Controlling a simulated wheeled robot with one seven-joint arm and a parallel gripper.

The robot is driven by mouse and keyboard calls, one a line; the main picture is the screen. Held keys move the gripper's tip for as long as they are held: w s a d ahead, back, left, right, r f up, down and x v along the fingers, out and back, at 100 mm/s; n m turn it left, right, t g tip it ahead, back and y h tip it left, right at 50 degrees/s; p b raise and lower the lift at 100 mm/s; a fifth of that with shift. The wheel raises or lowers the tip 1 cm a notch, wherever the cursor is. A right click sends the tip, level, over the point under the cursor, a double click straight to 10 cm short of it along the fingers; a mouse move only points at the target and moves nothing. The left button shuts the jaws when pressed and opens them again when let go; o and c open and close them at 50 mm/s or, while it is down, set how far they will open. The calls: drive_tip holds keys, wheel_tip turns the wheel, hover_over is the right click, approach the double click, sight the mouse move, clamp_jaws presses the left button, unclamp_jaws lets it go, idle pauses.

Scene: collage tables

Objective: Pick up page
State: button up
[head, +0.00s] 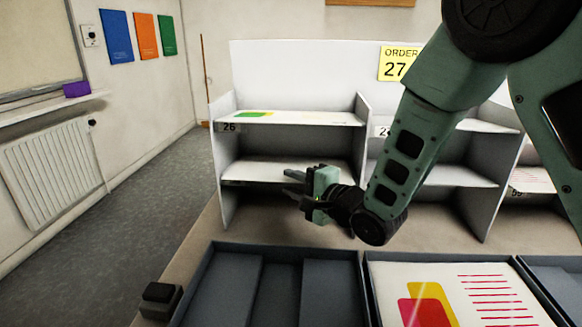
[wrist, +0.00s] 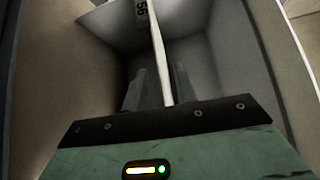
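Several printed pages show in the head view. One page with red and yellow shapes and red lines (head: 430,295) lies in a dark tray at the front. A page with a green and yellow print (head: 255,114) lies on the upper left shelf. Another page with red lines (head: 533,180) is partly visible at the far right. My gripper (head: 292,183) is at the front of the lower left shelf (head: 262,172). In the wrist view its fingers (wrist: 157,92) are apart, with a pale strip labelled 56 running between them, which looks like the shelf edge. No page is clearly visible between the fingers.
The white shelf unit has upright dividers (head: 362,125) close to my gripper. A yellow order sign (head: 395,64) is on its back. An empty dark tray (head: 235,250) and a small black box (head: 160,298) are in front. My arm hides part of the right shelves.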

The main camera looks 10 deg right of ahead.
drive_tip(key=shift+w+a+f, duration=0.1)
drive_tip(key=shift+w+a, duration=0.3)
drive_tip(key=shift+w, duration=0.15)
clamp_jaws()
